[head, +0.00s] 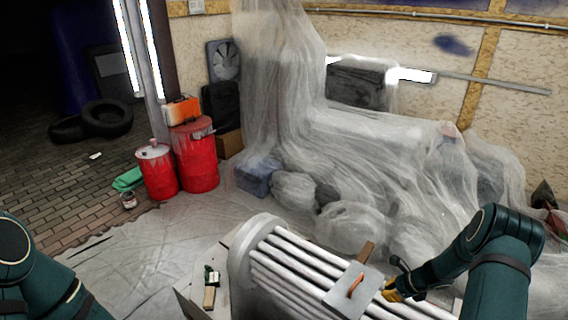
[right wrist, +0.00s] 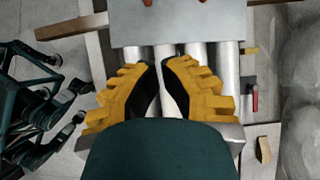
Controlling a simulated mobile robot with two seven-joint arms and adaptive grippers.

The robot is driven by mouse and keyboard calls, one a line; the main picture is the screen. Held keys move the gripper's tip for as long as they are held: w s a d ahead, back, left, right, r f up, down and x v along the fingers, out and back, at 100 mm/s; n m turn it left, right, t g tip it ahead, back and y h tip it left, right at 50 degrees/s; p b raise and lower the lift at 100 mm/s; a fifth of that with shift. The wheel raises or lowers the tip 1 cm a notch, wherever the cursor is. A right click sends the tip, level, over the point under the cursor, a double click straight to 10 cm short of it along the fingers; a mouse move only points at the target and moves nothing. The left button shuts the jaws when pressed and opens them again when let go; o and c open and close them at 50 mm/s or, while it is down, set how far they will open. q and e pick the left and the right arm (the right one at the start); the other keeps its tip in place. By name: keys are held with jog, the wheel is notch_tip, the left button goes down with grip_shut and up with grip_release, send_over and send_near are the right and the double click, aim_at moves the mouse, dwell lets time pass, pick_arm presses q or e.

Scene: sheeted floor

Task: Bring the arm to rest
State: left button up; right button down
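My right arm comes in from the right in the head view, and its yellow right gripper (head: 393,291) is low over the right part of a pale tubed radiator-like body (head: 290,262). In the right wrist view the two yellow fingers of the right gripper (right wrist: 161,72) lie close together with only a narrow gap, and nothing shows between them except the grey tubes (right wrist: 196,58) behind. A grey plate (head: 352,290) with an orange-red handle lies across the tubes beside this gripper.
A small board (head: 203,262) with a wooden block (head: 209,297) stands left of the tubes. Red drums (head: 196,155) stand farther back. Plastic sheeting covers a heap (head: 370,155) behind. Sheeted floor (head: 130,250) is open between my left arm and the board.

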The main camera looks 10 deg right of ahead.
jog(key=s+a+n+g, duration=0.25)
jog(key=a+n, duration=0.45)
jog(key=a, duration=0.4)
jog(key=s+a+n+g, duration=0.1)
jog(key=s+a+n, duration=0.2)
jog(key=a+n, duration=0.65)
jog(key=s+a+r+n, duration=0.2)
jog(key=s+a+n, duration=0.2)
jog(key=a, duration=0.4)
jog(key=s+a+r+n, duration=0.3)
jog(key=a+n, duration=0.3)
jog(key=a, duration=0.3)
jog(key=shift+s+r, duration=0.35)
jog(key=shift+s, duration=0.5)
